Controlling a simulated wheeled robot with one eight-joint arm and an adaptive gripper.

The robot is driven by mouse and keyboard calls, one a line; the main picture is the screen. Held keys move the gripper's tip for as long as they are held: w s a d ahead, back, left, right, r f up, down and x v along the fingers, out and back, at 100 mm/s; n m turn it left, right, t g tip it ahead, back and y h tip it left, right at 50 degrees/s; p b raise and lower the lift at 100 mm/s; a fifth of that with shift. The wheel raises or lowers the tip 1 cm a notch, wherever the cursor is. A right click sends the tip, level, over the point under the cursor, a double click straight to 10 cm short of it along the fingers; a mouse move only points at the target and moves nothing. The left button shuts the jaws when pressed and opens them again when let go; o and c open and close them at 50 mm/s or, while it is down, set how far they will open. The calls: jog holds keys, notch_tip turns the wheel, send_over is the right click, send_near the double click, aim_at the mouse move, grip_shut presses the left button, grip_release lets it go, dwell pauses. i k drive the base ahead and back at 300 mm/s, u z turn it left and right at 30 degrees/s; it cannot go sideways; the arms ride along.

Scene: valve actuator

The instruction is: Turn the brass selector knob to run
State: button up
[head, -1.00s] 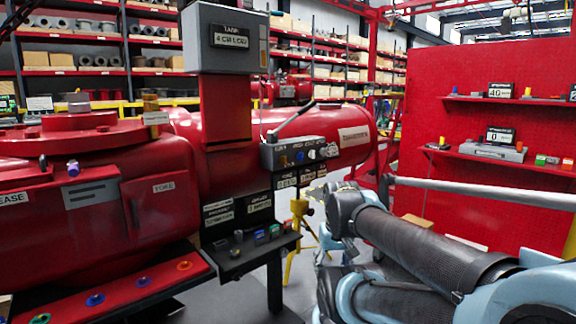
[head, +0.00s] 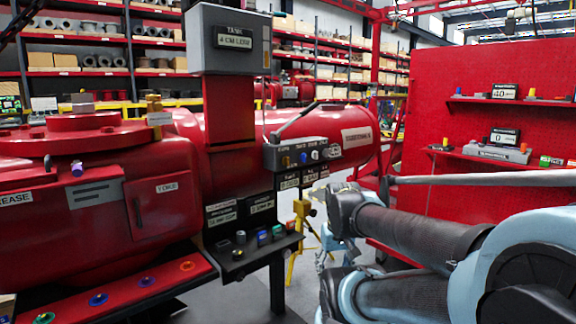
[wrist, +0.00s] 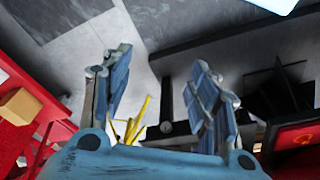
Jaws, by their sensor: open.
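A small brass-coloured knob (head: 285,161) sits at the left of a row of knobs on the grey control block (head: 292,153), in front of the red cylinder in the head view. Its pointer and setting are too small to read. My gripper (wrist: 160,78) shows in the wrist view with its two blue fingers wide apart and nothing between them. In the head view my arm reaches in from the right, and its wrist end is below and right of the control block, apart from it. The brass knob cannot be made out in the wrist view.
A grey lever (head: 294,120) rises from the control block. A dark shelf (head: 250,255) with coloured buttons stands below it. A yellow stand (head: 297,235) is behind my wrist end. A red panel (head: 430,125) with small shelves is at the right. Grey floor shows in the wrist view.

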aim_at(286, 160)
jog(key=u, duration=1.2)
jog(key=k, duration=1.3)
jog(key=z, duration=1.15)
jog(key=i, duration=1)
